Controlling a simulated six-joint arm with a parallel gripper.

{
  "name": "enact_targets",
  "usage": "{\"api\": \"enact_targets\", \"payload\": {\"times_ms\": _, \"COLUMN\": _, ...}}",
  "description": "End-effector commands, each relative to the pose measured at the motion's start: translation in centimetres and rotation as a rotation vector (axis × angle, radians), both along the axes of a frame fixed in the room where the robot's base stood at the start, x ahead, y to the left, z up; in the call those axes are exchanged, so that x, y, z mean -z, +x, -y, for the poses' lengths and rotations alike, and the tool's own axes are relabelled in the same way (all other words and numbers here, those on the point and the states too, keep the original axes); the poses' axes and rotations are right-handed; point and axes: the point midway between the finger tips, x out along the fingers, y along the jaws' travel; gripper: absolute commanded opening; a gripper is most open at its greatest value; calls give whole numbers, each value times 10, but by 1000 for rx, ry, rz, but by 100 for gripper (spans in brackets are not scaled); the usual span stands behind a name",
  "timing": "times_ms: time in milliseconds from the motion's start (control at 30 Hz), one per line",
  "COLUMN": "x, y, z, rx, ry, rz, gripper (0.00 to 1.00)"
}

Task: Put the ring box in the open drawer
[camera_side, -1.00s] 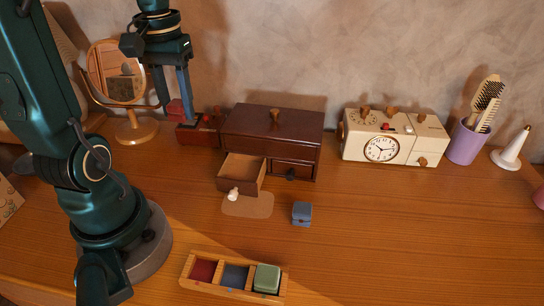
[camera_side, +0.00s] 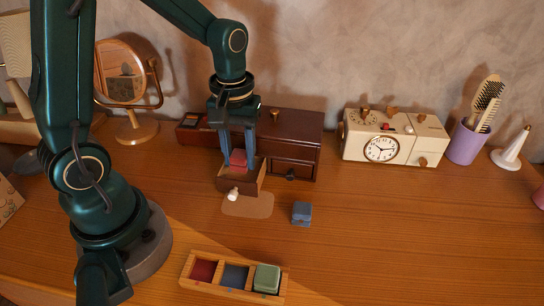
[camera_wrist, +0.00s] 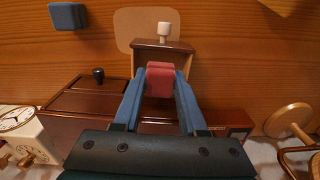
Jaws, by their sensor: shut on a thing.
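The red ring box (camera_side: 238,158) is held between the two blue fingers of my gripper (camera_side: 239,155), upright, at the open drawer. In the wrist view the ring box (camera_wrist: 160,80) sits between the fingertips and hides most of the drawer's inside. The open drawer (camera_side: 236,184) juts from the left side of the dark brown cabinet (camera_side: 298,130), with a white knob on its front. In the wrist view the drawer front (camera_wrist: 163,46) lies just beyond the box. I cannot tell how far the box is below the drawer's rim.
A blue box (camera_side: 302,213) stands on the table to the right. A wooden tray (camera_side: 188,271) with colored compartments and a green box (camera_side: 267,278) is in front. A mirror (camera_side: 121,73) stands left; a cream clock cabinet (camera_side: 375,137) stands right. The right front table is clear.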

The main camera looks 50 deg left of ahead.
Motion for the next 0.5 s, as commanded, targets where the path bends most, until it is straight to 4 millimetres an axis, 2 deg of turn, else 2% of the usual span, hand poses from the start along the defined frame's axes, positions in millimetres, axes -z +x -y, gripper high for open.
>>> {"api": "enact_targets", "payload": {"times_ms": 233, "x": 34, "y": -1, "z": 0, "rx": 0, "ry": -2, "rz": -7, "gripper": 0}}
{"api": "enact_targets", "payload": {"times_ms": 500, "x": 37, "y": 0, "z": 0, "rx": 0, "ry": -1, "rz": -1, "gripper": 0}}
